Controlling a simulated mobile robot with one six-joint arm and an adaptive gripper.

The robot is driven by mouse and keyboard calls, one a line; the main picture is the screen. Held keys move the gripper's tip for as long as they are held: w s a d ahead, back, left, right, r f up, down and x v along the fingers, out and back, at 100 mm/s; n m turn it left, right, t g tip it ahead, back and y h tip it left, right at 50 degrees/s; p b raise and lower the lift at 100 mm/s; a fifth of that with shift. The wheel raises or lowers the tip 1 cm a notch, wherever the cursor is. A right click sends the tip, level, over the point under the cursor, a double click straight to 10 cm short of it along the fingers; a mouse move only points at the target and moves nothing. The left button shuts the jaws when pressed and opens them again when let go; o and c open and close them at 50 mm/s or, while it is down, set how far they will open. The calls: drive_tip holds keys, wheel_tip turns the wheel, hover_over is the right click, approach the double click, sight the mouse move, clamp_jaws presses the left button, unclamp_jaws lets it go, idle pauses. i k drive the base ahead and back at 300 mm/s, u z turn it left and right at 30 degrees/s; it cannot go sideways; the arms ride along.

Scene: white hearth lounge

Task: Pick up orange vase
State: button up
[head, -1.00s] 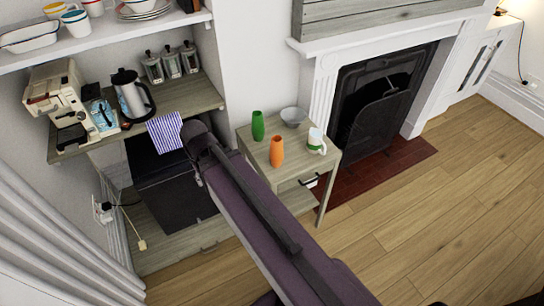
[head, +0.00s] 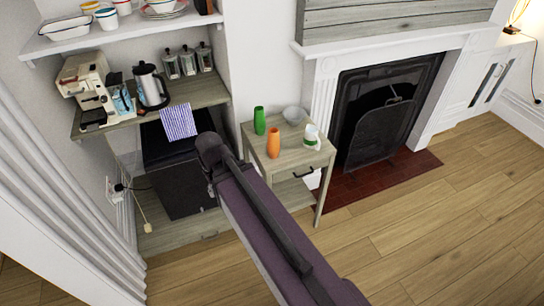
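The orange vase (head: 273,143) stands upright on the small wooden side table (head: 291,157), near its front left part. My gripper does not show. The vase is uncovered, and no part of my arm touches it in the picture.
A fireplace (head: 377,115) stands to the right. A counter with a kettle (head: 151,86) is at left. Wooden floor (head: 430,215) lies open at right.

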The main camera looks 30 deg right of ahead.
sight(273, 144)
drive_tip(key=u, duration=0.1)
drive_tip(key=k, duration=1.05)
drive_tip(key=z, duration=1.4)
drive_tip(key=i, duration=1)
drive_tip(key=z, duration=0.05)
